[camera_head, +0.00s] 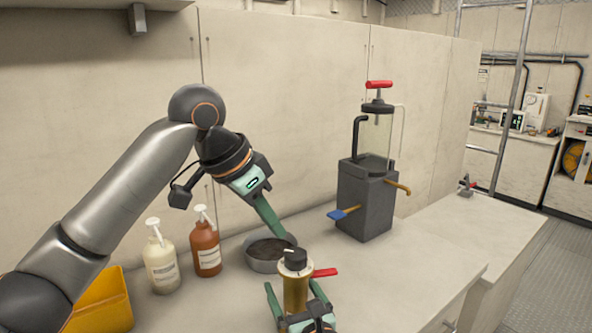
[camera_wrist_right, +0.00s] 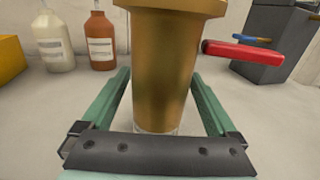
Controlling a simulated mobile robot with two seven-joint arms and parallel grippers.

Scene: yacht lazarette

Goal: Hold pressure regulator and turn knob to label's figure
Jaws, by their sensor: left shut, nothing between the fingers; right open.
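The pressure regulator has an upright brass body (camera_head: 295,293), a black knob (camera_head: 294,261) with a white mark on top, and a red lever (camera_head: 325,272) on its right. In the right wrist view its brass body (camera_wrist_right: 164,70) stands between two green fingers, with a gap visible on each side. My right gripper (camera_head: 297,292) is open around the body. My left gripper (camera_head: 289,239) is shut and empty, its fingertips just above and behind the knob; I cannot tell whether they touch it. No label with a readable figure shows.
A round grey dish (camera_head: 262,265) with dark contents sits behind the regulator. A cream pump bottle (camera_head: 161,265), an orange-brown one (camera_head: 205,250) and a yellow bin (camera_head: 103,303) stand left. A dark pump unit (camera_head: 365,203) stands behind right.

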